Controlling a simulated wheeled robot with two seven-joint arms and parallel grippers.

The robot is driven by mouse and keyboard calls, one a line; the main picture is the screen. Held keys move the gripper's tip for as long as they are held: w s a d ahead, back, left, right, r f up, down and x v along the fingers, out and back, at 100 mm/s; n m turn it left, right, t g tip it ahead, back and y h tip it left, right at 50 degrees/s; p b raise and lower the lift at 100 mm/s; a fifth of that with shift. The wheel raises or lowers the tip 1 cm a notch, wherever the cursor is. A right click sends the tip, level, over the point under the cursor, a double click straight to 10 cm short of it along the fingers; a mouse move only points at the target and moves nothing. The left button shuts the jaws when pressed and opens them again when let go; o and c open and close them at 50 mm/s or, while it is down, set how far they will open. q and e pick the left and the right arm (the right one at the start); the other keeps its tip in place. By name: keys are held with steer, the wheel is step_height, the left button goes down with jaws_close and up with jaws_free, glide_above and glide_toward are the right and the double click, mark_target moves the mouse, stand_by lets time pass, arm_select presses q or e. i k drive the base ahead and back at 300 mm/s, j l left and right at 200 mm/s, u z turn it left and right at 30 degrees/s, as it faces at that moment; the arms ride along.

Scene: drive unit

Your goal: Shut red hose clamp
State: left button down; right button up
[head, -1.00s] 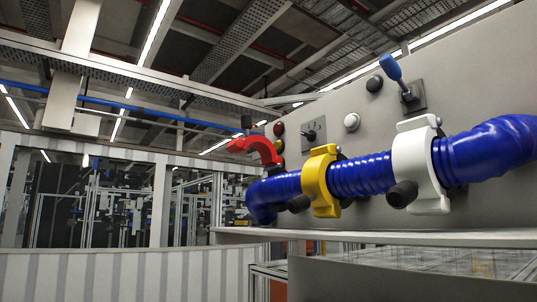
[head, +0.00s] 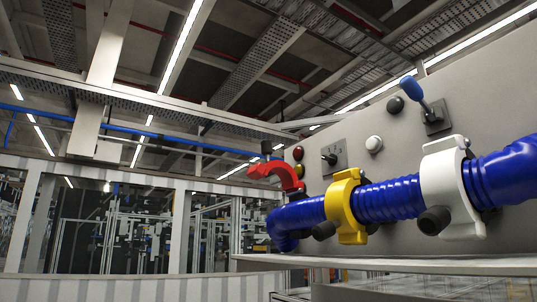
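The red hose clamp (head: 277,175) is at the left end of the blue hose (head: 395,201) in the head view. Its red upper jaw stands raised and open above the hose. A yellow clamp (head: 345,207) sits closed around the hose in the middle. A white clamp (head: 449,190) sits closed around it to the right. Neither of my grippers shows in the view.
The grey panel (head: 500,110) behind the hose carries a blue-handled lever (head: 413,90), a black knob switch (head: 330,158) and several round buttons. A ledge (head: 400,265) runs below the hose. A pale fence (head: 130,287) stands at the left.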

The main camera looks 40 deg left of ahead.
mark_target(286, 173)
steer(key=i+j+z, duration=0.15)
steer(key=j, duration=0.9)
steer(key=j+z, duration=0.15)
steer(key=j, duration=0.85)
